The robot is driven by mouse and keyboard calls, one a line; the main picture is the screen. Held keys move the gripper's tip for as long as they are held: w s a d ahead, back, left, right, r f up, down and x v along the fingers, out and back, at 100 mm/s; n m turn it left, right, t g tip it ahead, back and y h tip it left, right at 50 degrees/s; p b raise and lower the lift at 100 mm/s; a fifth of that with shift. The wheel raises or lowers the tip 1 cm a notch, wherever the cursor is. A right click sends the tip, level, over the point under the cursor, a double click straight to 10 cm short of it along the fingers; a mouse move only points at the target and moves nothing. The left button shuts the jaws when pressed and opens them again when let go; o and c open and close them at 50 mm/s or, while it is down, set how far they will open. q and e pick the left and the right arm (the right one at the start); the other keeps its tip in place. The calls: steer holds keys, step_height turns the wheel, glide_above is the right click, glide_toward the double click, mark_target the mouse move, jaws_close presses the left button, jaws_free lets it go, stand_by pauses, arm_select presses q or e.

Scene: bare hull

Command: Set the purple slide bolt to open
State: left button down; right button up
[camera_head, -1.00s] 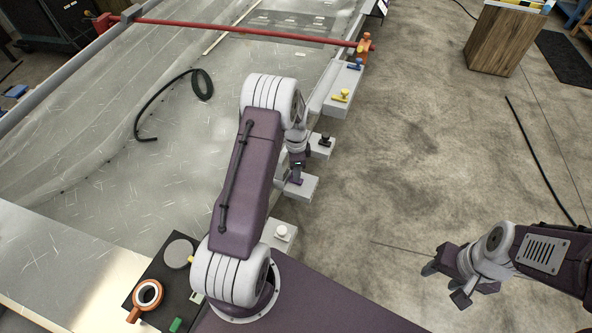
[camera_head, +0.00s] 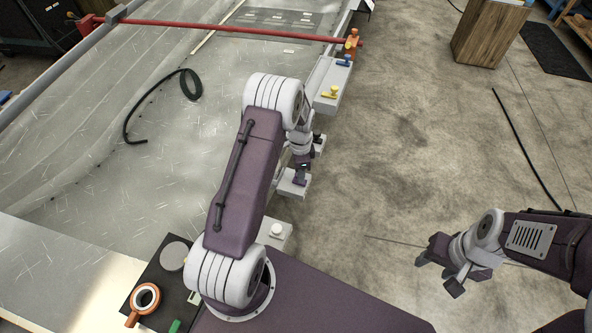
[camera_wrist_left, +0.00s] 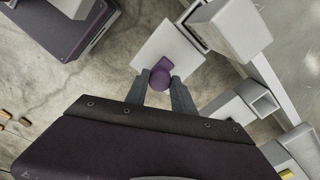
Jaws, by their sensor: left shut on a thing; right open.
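The purple slide bolt knob (camera_wrist_left: 160,79) shows in the left wrist view on a light square plate (camera_wrist_left: 168,46). In the head view the purple bolt (camera_head: 299,181) sits low on its pale plate at the hull's edge, partly hidden by my left arm. My left gripper (camera_wrist_left: 164,84) is shut on the knob, one finger on each side of it. My right gripper (camera_head: 451,277) is open and empty above the bare floor at the right.
Along the hull's right edge are a white knob (camera_head: 277,230), a black one (camera_head: 317,138), a yellow one (camera_head: 330,92) and a blue one (camera_head: 345,61). A red bar (camera_head: 230,32) crosses the hull. A black tray with an orange ring (camera_head: 146,297) lies at lower left.

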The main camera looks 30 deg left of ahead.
arm_select(q)
steer(key=c, duration=1.4)
jaws_free()
steer(key=shift+d, duration=0.1)
steer(key=shift+c, duration=0.2)
steer(key=o, duration=0.4)
steer(key=shift+d, duration=0.1)
steer(key=shift+r, duration=0.3)
step_height(320, 180, up, 8)
steer(key=shift+r+p, duration=0.25)
steer(key=shift+p, duration=0.45)
steer(key=shift+d, duration=0.1)
